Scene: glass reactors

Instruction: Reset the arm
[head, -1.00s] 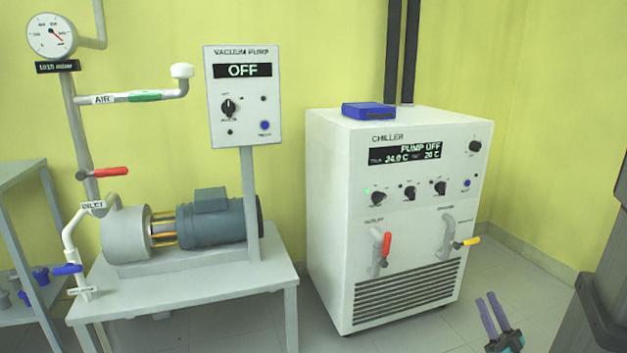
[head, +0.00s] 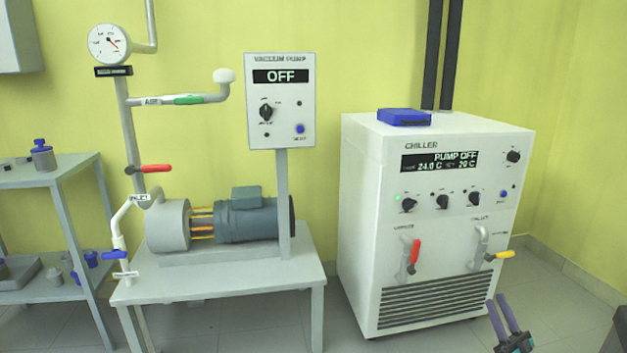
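My gripper (head: 503,301) shows at the bottom right of the head view, its two purple fingers pointing up, close together with a narrow gap and nothing visible between them. It is in front of the lower right part of the white chiller (head: 360,230). I cannot tell whether it touches anything, but it looks apart from the chiller. The rest of my arm is mostly out of the picture.
The chiller has a red-handled valve (head: 415,251), a yellow-handled valve (head: 500,255) and a blue box (head: 404,117) on top. A table (head: 225,286) carries the vacuum pump (head: 250,218), its panel (head: 281,110) reading OFF. A shelf (head: 45,175) stands left. Floor shows right of the chiller.

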